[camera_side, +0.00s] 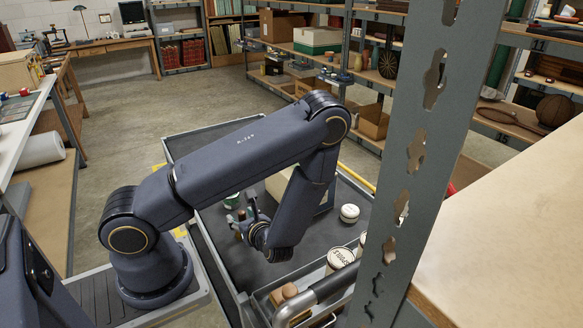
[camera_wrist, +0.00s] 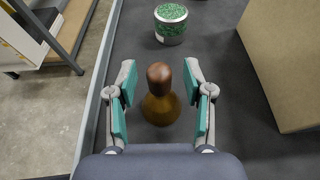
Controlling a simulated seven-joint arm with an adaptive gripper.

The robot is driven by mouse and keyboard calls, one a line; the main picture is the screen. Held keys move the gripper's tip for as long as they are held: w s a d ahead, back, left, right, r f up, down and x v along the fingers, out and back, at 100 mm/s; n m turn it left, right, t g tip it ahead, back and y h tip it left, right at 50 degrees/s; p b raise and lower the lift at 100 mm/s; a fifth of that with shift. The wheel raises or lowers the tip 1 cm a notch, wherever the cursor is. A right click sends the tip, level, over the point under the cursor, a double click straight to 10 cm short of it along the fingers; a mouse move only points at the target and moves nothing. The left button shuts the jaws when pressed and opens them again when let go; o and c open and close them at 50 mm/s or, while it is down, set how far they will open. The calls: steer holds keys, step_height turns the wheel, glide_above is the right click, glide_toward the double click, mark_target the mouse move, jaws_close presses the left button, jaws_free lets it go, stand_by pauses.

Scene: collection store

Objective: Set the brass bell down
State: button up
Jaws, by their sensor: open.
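The brass bell (camera_wrist: 161,108) has a dark wooden handle. In the wrist view it appears upright on the dark cart top (camera_wrist: 225,95), handle toward the camera. My gripper (camera_wrist: 160,72) is open, with one teal-padded finger on each side of the bell and a visible gap at both sides. In the side view my gripper (camera_side: 246,214) is low over the left part of the cart, and my own arm hides most of the bell there.
A green patterned tin (camera_wrist: 171,24) stands just beyond the bell. A cardboard-coloured box (camera_wrist: 285,60) is to the right. The cart's raised rim (camera_wrist: 98,80) runs close on the left. A white round container (camera_side: 349,213) and a labelled tin (camera_side: 340,259) stand farther right. A grey perforated post (camera_side: 425,150) rises in front.

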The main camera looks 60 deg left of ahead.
jaws_close()
stand_by(0.3)
stand_by(0.3)
steer(key=shift+r, duration=0.5)
steer(key=r, duration=0.8)
steer(key=shift+w+d+r, duration=0.3)
steer(key=shift+d+r, duration=0.05)
steer(key=shift+r, duration=0.05)
steer(key=w+d+r+m+t+h, duration=0.3)
steer(key=w+d+m+t+h, duration=0.4)
steer(key=w+d+m+t, duration=0.5)
steer(key=w+d, duration=0.4)
steer(key=w, duration=0.1)
steer(key=shift+d, duration=0.25)
